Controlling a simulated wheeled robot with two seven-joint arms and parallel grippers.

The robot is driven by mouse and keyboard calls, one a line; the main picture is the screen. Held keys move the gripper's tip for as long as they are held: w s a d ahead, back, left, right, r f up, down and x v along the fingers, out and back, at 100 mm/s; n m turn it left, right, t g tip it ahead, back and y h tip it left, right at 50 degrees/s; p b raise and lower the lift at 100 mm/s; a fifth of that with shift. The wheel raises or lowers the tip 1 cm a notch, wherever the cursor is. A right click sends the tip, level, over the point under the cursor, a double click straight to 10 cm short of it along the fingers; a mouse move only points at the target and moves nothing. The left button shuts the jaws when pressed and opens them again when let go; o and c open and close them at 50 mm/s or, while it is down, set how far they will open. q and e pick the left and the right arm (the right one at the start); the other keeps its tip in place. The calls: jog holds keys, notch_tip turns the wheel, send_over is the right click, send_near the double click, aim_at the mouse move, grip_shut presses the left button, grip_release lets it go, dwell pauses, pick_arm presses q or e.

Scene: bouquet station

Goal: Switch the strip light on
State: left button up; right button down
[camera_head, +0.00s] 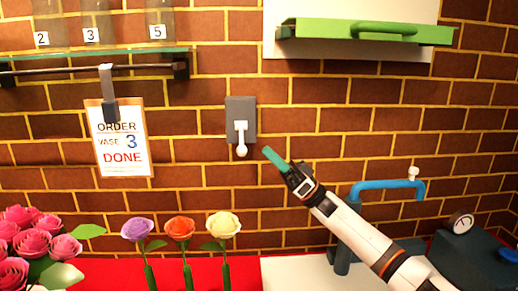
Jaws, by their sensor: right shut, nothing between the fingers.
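A grey wall plate (233,107) is fixed to the brick wall near the middle of the view. A white lever switch (241,138) on it points down, with a round knob at its lower end. My right gripper (270,153) reaches in from the lower right. Its teal fingers are shut and empty, a little right of the knob and slightly lower, apart from it in the picture. How far the fingertips are from the wall is hard to tell. No strip light can be made out for certain. My left gripper is not in view.
A glass shelf (140,50) with numbered vases and a dark rail (90,67) are at upper left, with an order card (122,146) below. Purple, orange and cream flowers (223,224) stand below the switch. A blue tap (385,186) and a green handled panel (350,32) are at right.

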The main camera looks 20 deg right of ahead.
jog(key=b+v, duration=0.1)
jog(key=v, duration=0.5)
dwell(0.3)
